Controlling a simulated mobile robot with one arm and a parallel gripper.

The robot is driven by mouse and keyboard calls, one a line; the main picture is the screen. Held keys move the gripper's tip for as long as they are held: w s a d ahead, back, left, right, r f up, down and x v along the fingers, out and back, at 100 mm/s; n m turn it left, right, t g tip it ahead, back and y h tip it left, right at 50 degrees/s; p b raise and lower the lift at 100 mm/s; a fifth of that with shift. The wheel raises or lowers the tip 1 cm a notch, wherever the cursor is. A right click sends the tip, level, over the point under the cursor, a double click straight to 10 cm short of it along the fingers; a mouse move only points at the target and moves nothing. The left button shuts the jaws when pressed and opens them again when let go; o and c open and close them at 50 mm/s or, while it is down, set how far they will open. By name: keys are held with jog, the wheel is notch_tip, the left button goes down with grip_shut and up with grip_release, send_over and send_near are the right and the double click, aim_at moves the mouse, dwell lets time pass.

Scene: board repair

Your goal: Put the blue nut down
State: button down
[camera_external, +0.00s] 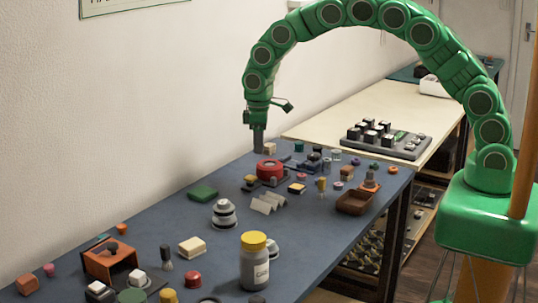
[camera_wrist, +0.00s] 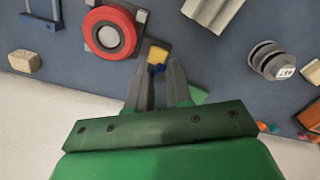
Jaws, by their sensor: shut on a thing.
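My gripper (camera_wrist: 160,76) is shut on a small blue nut (camera_wrist: 157,70), which shows between the fingertips in the wrist view. Part of the nut is hidden by the fingers. In the external view my gripper (camera_external: 259,148) points down over the far left edge of the blue-grey bench, close to the wall. The nut cannot be made out there. I cannot tell whether the nut touches the bench top.
A yellow block (camera_wrist: 157,54) lies just beyond the fingertips. A red round part (camera_wrist: 109,32), also in the external view (camera_external: 270,170), is close by. A beige block (camera_wrist: 25,62) and a grey stacked part (camera_wrist: 272,60) flank it. Bare bench (camera_external: 150,225) shows along the wall.

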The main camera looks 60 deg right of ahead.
jog(key=w+a+f, duration=0.1)
jog(key=w+f, duration=0.2)
jog(key=w, duration=0.3)
send_over(224, 184)
jog(key=s, duration=0.1)
notch_tip(224, 184, down, 5)
jog(key=shift+r, duration=0.1)
jog(key=shift+w+a+f, duration=0.1)
jog(key=shift+w+f, duration=0.2)
jog(key=shift+f, duration=1.9)
jog(key=shift+f, duration=0.15)
jog(key=c, duration=1)
grip_release()
jog(key=shift+w, duration=0.1)
jog(key=shift+c, duration=0.2)
